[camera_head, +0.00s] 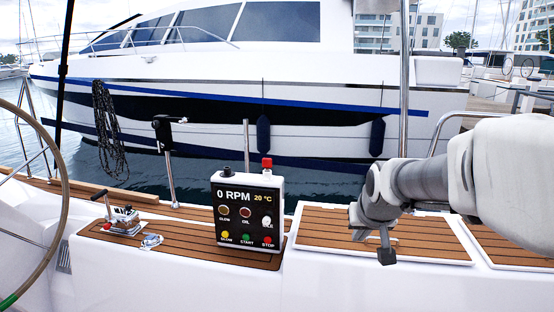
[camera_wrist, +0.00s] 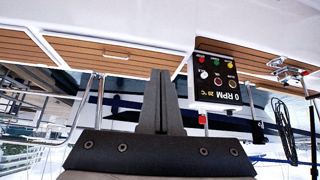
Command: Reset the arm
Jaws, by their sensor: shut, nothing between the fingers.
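My arm reaches in from the right in the head view and ends in my gripper (camera_head: 386,256), which points down over the slatted teak deck (camera_head: 330,232). In the wrist view, my gripper (camera_wrist: 160,75) shows its two dark fingers pressed together with nothing between them. My gripper is to the right of the black control box (camera_head: 248,212) and apart from it. The box reads 0 RPM and 20 °C and has several coloured lamps and buttons. The control box also shows upside down in the wrist view (camera_wrist: 217,75).
A red knob (camera_head: 266,163) tops the box. A lever unit (camera_head: 122,218) and a steering wheel (camera_head: 62,180) are to the left. A steel post (camera_head: 404,80) stands behind my arm. A white yacht (camera_head: 300,60) lies across the water.

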